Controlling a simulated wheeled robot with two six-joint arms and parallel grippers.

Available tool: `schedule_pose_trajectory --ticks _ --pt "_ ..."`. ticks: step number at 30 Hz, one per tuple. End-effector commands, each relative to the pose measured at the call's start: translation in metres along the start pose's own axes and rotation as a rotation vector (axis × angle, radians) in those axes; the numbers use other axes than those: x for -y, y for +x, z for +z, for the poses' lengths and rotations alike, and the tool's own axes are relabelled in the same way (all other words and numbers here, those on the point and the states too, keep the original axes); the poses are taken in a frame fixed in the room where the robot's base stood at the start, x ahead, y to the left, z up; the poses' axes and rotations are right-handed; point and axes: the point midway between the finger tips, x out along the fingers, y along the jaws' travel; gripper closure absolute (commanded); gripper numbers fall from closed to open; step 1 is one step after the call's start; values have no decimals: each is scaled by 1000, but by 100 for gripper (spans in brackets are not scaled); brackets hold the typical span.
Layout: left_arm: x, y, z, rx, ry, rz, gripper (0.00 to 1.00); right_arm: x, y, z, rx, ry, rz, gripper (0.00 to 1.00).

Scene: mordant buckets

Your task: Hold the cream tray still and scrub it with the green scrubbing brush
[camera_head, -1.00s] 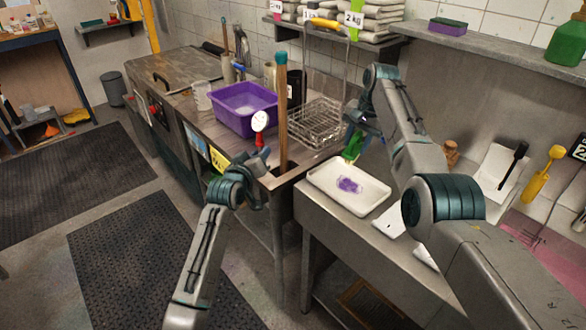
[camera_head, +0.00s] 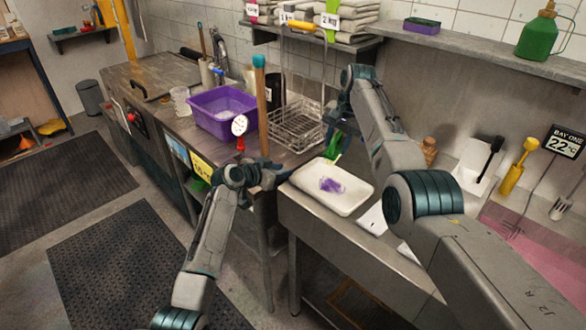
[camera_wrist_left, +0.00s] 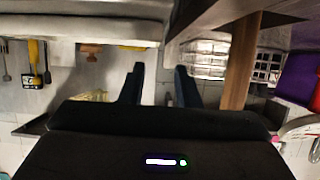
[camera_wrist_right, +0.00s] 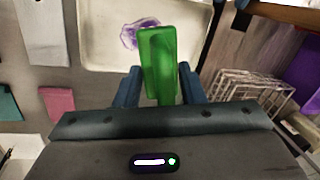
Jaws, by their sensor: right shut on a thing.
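The cream tray (camera_head: 353,197) lies on the steel counter, with a purple stain (camera_head: 331,185) on its floor. It also shows in the right wrist view (camera_wrist_right: 98,48). My right gripper (camera_head: 337,128) is shut on the green scrubbing brush (camera_head: 333,149) and holds it at the tray's far side. In the right wrist view the brush (camera_wrist_right: 158,62) sticks out between the fingers, in front of the stain. My left gripper (camera_head: 282,173) is open and empty just left of the tray's near left edge. Its fingers stand apart in the left wrist view (camera_wrist_left: 160,82).
A wooden pole (camera_head: 261,110) stands close behind my left gripper. A wire rack (camera_head: 297,125) and a purple basin (camera_head: 222,112) stand to the left. White cards (camera_head: 373,219), a dark brush (camera_head: 489,160) and a yellow brush (camera_head: 517,168) are right of the tray.

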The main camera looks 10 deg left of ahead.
Motion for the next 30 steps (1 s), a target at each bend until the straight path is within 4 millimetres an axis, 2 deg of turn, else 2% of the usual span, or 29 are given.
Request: schedule_pose_trajectory --ticks 6,15,21,30 --pt "-1 39 -1 0 -3 1 71 0 0 0 0 0 0 82" --pt "0 81 -1 0 -2 0 71 0 0 0 0 0 0 82" --pt "0 95 0 0 -2 -1 71 0 0 0 0 0 0 82" --pt "0 99 0 0 -1 -2 71 0 0 0 0 0 0 82"
